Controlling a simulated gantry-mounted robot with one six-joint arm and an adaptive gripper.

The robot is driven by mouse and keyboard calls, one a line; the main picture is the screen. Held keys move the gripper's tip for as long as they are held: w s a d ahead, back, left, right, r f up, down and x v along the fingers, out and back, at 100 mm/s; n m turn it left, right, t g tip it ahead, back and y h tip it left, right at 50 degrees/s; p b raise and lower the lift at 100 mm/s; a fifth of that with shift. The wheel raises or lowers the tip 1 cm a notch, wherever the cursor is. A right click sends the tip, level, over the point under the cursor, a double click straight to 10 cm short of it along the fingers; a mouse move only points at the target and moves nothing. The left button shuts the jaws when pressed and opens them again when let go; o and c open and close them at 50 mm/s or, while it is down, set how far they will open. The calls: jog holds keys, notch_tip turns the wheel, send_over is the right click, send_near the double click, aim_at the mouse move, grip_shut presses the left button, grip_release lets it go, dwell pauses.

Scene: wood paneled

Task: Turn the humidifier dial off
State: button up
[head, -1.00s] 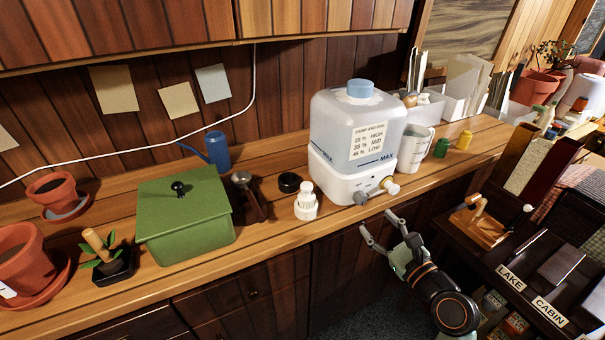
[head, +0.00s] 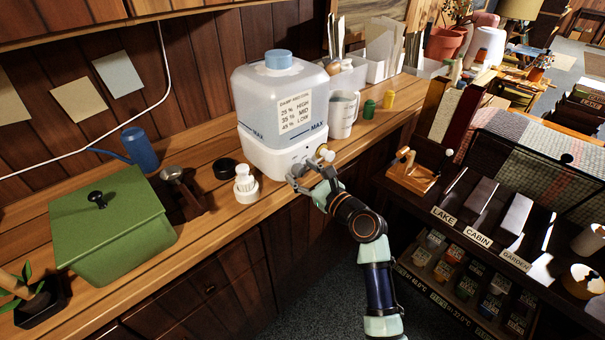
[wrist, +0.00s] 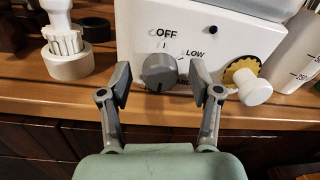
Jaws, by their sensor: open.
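The humidifier (head: 279,128) stands on the wooden counter, with a clear tank, blue cap and white base. In the wrist view its white front (wrist: 190,40) shows a grey round dial (wrist: 159,72) with OFF printed above it and LOW to its upper right. A pointer mark on the dial is too small to read surely. My gripper (wrist: 158,80) is open, with one finger on each side of the dial, apart from it on the left and close on the right. In the head view my gripper (head: 312,178) is at the base's front and hides the dial.
A yellow-ringed white knob (wrist: 248,84) sits right of the dial. A white brush-like object (head: 245,184) and a black ring (head: 225,168) stand left of the humidifier. A measuring jug (head: 343,113) stands to the right. A green box (head: 108,222) is further left.

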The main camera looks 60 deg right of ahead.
jog(key=c, duration=1.1)
jog(key=shift+c, duration=0.2)
